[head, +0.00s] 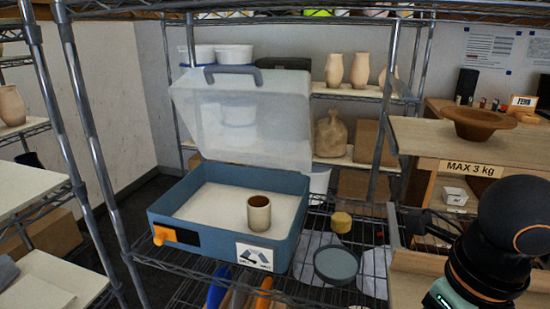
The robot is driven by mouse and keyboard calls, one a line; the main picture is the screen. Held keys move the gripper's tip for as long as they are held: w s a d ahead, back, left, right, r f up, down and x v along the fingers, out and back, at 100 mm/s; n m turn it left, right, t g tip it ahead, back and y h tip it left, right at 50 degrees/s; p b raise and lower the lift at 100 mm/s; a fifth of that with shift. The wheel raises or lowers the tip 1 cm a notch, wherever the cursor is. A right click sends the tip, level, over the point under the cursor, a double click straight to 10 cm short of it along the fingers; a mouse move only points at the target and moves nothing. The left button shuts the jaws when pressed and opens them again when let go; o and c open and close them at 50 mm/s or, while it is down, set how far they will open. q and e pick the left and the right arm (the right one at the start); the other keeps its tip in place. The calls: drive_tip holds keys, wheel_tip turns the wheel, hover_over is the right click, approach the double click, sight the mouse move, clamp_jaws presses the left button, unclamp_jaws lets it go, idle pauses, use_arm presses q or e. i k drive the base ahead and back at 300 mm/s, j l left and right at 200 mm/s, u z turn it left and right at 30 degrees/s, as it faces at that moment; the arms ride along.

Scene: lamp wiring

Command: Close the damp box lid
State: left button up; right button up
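The damp box (192,250) is a blue tub on a wire rack shelf, with a white bed (205,203) inside. Its translucent lid (255,115) stands up, open, along the back edge of the tub, with a grey handle (233,75) at its top. A small beige cup (259,214) stands upright on the bed near the front right. An orange latch (163,235) is on the tub's front left. Neither of my grippers is in view; only part of my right arm shows at the lower right.
Right of the box are a round grey-green disc (336,264) and a small yellow pot (341,222). Rack posts stand near the box. A wooden shelf marked MAX 3 kg (473,169) holds a brown bowl (478,122). Vases (360,70) stand behind.

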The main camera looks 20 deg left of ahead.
sight(239, 72)
drive_tip(key=u, duration=0.75)
